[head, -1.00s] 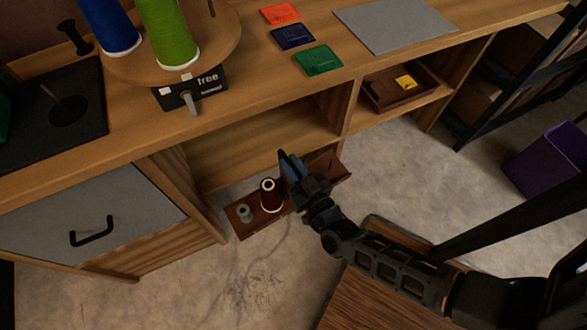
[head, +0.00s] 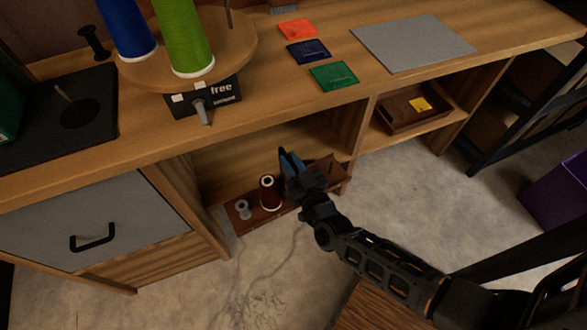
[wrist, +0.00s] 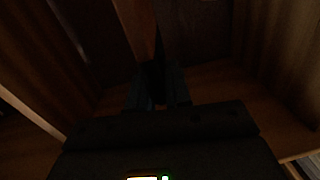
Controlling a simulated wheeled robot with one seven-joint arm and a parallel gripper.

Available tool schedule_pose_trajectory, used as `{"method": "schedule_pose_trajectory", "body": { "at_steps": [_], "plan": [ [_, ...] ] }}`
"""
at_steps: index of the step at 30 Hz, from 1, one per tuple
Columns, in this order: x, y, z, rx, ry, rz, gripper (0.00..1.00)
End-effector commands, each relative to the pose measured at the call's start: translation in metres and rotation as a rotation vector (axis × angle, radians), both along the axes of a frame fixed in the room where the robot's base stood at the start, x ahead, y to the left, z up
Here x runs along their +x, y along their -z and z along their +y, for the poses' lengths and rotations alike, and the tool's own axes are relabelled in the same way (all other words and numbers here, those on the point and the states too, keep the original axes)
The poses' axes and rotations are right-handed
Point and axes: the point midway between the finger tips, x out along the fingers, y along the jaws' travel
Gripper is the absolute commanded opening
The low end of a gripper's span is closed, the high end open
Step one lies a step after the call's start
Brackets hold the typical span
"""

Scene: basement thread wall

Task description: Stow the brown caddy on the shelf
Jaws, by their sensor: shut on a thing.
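The brown caddy (head: 259,221) is a long low tray at the mouth of the left open shelf (head: 220,168) under the counter. It carries a dark red spool (head: 269,197) and a small grey bobbin (head: 243,209). My gripper (head: 291,166), with blue fingertips, is shut on the caddy near its middle and hides part of it. The caddy looks roughly level, its near side at the shelf's front edge; whether it touches the shelf board cannot be told. In the dark wrist view, a brown strip of the caddy (wrist: 137,28) runs up from between the fingers.
A vertical divider (head: 362,128) bounds the shelf at right; a wooden side panel (head: 185,200) bounds it at left. The right shelf holds another brown tray (head: 400,118) with a yellow packet (head: 420,104). The counter overhangs above.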

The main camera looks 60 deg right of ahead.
Motion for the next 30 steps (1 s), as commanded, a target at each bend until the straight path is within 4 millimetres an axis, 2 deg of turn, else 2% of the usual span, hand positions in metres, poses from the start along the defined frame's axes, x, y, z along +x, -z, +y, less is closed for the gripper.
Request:
{"method": "schedule_pose_trajectory", "body": {
  "at_steps": [30],
  "plan": [
    [0.06,0.004,-0.04,-0.001,0.001,-0.005,0.0]
  ]
}}
